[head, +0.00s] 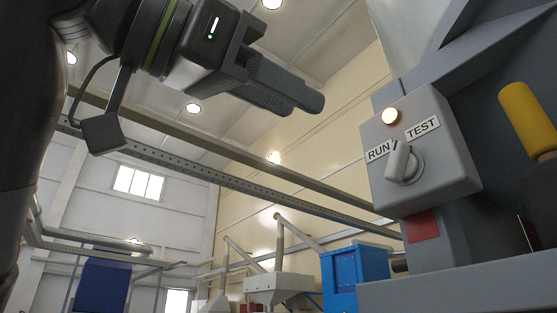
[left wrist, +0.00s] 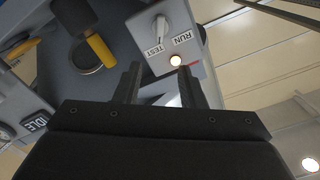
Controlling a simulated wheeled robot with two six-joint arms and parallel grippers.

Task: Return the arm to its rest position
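My left gripper (head: 303,105) is in the upper middle of the head view, raised in the air left of a grey switch box (head: 440,175). Its fingers (left wrist: 159,68) stand apart in the left wrist view, with nothing held between them. The switch box has a pale selector knob (head: 402,163) below a RUN label (head: 378,153) and a TEST label (head: 423,126). I cannot tell exactly which label the knob points to. A lamp (head: 390,116) on the box is lit. The fingers appear clear of the knob. My right gripper is not in view.
A yellow handle (head: 527,120) stands right of the box and shows in the left wrist view (left wrist: 99,48). An IDLE label (left wrist: 34,122) is at the left there. Behind are a long beam (head: 230,180) and a blue box (head: 357,272). Space left of the switch box looks open.

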